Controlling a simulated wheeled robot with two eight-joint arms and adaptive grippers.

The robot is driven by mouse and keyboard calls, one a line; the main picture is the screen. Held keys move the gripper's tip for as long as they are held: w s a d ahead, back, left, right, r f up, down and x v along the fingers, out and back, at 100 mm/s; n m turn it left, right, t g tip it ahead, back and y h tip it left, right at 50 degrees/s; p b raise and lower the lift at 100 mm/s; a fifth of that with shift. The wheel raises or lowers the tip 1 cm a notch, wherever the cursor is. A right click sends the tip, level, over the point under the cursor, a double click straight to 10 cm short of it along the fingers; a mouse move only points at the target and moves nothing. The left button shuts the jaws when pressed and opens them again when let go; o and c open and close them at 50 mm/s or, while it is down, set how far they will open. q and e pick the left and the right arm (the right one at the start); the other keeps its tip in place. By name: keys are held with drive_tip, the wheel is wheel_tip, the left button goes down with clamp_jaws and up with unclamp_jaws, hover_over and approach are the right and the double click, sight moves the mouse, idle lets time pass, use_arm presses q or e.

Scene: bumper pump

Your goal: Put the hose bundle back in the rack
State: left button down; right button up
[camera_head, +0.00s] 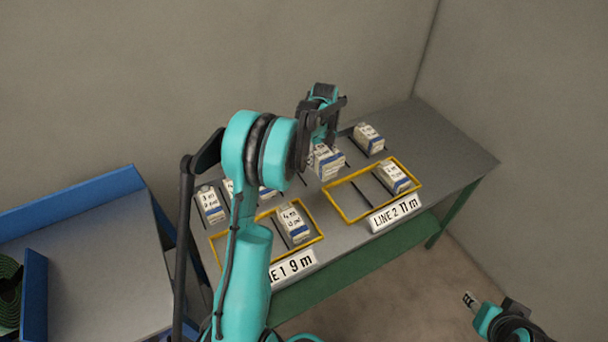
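Several white packs with printed length labels are on the grey table (450,150); one (325,163) is directly under my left gripper (323,135) and partly hidden by it. I cannot tell if the gripper touches or holds that pack, or whether its fingers are shut. Another pack (369,138) sits behind to the right in a dark-lined slot row. One pack (395,177) is in the right yellow frame (345,208), and one (293,222) in the left yellow frame (318,222). My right gripper (469,299) is low at the right, away from the table; its finger state is unclear.
A sign reading "LINE 2 11 m" (395,213) stands before the right frame; a part-hidden "9 m" sign (293,268) stands before the left. More packs, including one (210,204), are at the left. A blue-walled bench (95,270) with a green coil (9,290) is far left.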

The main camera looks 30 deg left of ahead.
use_arm(q)
drive_tip(key=s+a+f+b, duration=0.1)
drive_tip(key=a+f, duration=0.1)
drive_tip(key=a, duration=0.2)
drive_tip(key=s+a+f+b, duration=0.1)
drive_tip(key=a+f, duration=0.1)
drive_tip(key=a, duration=0.2)
drive_tip(key=s+a+f+b, duration=0.1)
drive_tip(key=a+f, duration=0.2)
drive_tip(key=a, duration=0.1)
drive_tip(key=shift+a, duration=0.3)
wheel_tip(320, 180, down, 4)
drive_tip(key=shift+f+b, duration=0.1)
drive_tip(key=shift+b, duration=0.95)
drive_tip(key=c, duration=1.1)
unclamp_jaws()
drive_tip(key=shift+f, duration=0.1)
drive_tip(key=o, duration=0.4)
drive_tip(key=shift+r, duration=0.2)
